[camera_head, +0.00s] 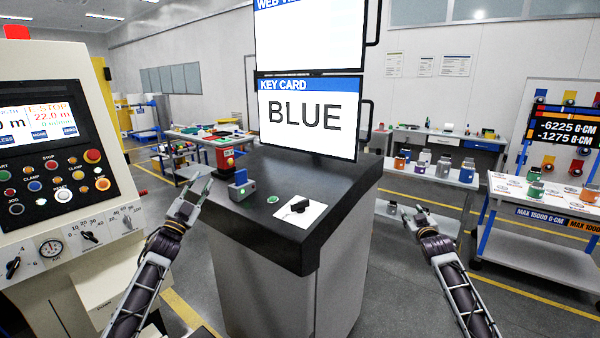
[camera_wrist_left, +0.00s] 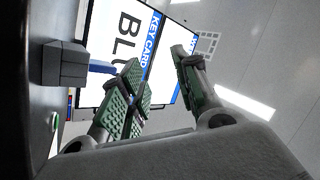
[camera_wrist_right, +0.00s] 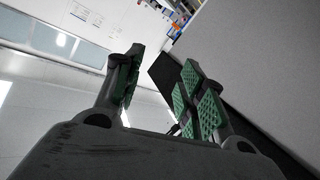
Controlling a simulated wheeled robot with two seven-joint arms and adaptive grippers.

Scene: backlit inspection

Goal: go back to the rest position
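My left gripper (camera_head: 197,190) is over the left edge of the dark console (camera_head: 335,185), left of a grey block (camera_head: 241,191) with a blue piece at its top. In the left wrist view its fingers (camera_wrist_left: 160,90) are spread with nothing between them. The grey block (camera_wrist_left: 65,65) and its blue piece (camera_wrist_left: 102,67) show beyond the fingers, apart from them. My right gripper (camera_head: 417,213) is in the air right of the console. In the right wrist view its fingers (camera_wrist_right: 160,90) are spread and empty.
A screen (camera_head: 308,114) reading "KEY CARD BLUE" stands on the console. A green button (camera_head: 273,199) and a black knob on a white plate (camera_head: 300,212) are on its top. A machine panel (camera_head: 55,170) is close on the left. A table with weights (camera_head: 540,205) stands at right.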

